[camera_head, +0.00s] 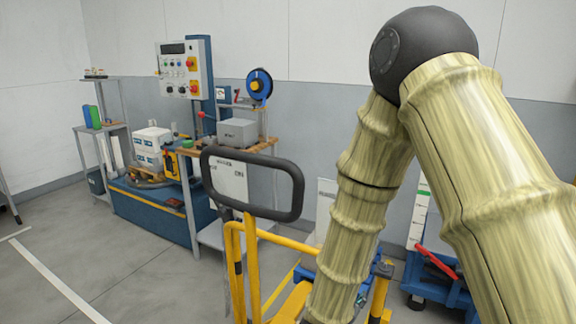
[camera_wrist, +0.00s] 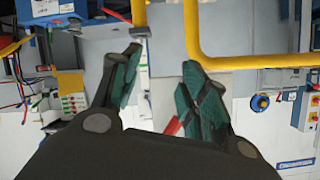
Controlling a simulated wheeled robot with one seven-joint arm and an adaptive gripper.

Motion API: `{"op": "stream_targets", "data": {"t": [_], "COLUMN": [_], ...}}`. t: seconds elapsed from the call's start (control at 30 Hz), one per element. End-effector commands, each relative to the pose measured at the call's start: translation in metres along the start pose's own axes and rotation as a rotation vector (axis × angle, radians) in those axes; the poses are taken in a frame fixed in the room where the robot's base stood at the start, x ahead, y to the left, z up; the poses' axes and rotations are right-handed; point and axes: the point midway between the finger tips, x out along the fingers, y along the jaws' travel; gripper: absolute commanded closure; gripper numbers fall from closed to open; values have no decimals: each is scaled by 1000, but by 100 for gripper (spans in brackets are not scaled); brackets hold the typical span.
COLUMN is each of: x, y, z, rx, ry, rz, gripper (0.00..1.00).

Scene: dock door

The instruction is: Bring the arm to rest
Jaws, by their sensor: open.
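My arm (camera_head: 352,205) rises from the right edge of the head view to a black elbow joint and bends down past the bottom edge, in front of the yellow cart frame. My gripper is outside the head view. In the wrist view my gripper (camera_wrist: 161,60) shows its two green-padded fingers spread apart. Nothing is between them. Yellow rails lie close beyond the fingertips; I cannot tell whether they touch.
A yellow cart frame (camera_head: 252,262) with a black loop handle (camera_head: 296,189) stands close in front. A workbench with a control panel (camera_head: 185,70) is behind it. A blue cart (camera_head: 436,285) is at lower right. The left floor is clear.

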Motion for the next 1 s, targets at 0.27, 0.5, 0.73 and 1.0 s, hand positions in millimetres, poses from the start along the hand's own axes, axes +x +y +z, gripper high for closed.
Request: {"op": "stream_targets", "data": {"t": [0.27,0.5,0.73,1.0], "x": [0,-32,-91,-155], "y": [82,167,256,328], "z": [89,160,210,236], "rx": [-231,-421,-587,-709], "ry": [-316,-608,-900,-1148], "rz": [0,-10,-25,-48], "gripper": [56,56,56,56]}}
